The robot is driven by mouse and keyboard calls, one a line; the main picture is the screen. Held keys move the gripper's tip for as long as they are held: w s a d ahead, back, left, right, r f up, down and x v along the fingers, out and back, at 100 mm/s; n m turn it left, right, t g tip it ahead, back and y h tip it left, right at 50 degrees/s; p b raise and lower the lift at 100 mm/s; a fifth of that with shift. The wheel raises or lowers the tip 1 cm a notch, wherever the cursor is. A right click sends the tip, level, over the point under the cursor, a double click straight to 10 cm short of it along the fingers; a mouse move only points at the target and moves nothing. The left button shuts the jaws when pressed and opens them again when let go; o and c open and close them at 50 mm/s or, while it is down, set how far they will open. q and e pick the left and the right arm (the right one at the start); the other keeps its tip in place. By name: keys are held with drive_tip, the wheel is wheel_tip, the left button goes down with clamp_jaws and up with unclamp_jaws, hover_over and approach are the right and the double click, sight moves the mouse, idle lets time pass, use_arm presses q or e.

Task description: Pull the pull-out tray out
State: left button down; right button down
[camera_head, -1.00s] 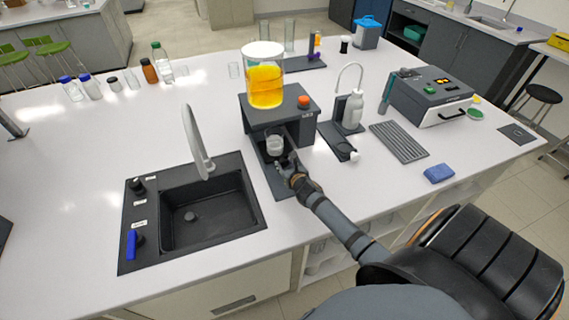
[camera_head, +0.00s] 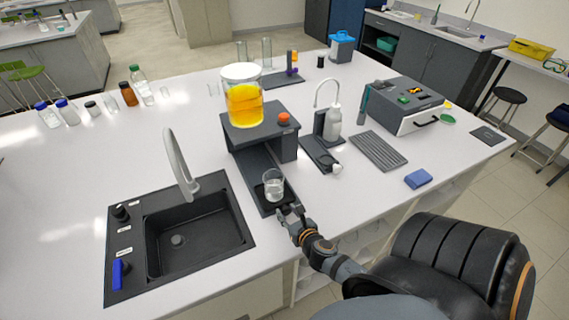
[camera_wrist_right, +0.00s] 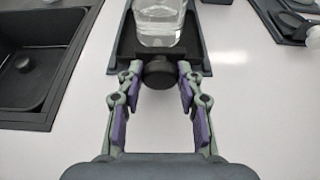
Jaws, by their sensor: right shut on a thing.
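The pull-out tray (camera_head: 264,204) is dark and sits at the front part of its long dark rail, well clear of the stand's opening. A glass beaker (camera_head: 273,184) with clear liquid stands upright on it. In the right wrist view the tray (camera_wrist_right: 126,52) has a round black knob (camera_wrist_right: 158,73) at its near end. My right gripper (camera_head: 286,212) is at the tray's front. In the wrist view its fingers (camera_wrist_right: 158,80) are on both sides of the knob, shut on it. My left gripper is not in view.
The dark stand (camera_head: 262,134) carries a large jar of yellow liquid (camera_head: 244,104) and an orange knob (camera_head: 283,118). A sink (camera_head: 180,235) lies left of the rail. A bottle station (camera_head: 327,140) and ribbed mat (camera_head: 378,151) are right, with free counter in front.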

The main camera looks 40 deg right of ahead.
drive_tip(key=shift+s, duration=0.1)
drive_tip(key=c, duration=0.9)
unclamp_jaws()
drive_tip(key=shift+o, duration=0.2)
drive_tip(key=v, duration=1.2)
drive_tip(key=shift+a, duration=0.1)
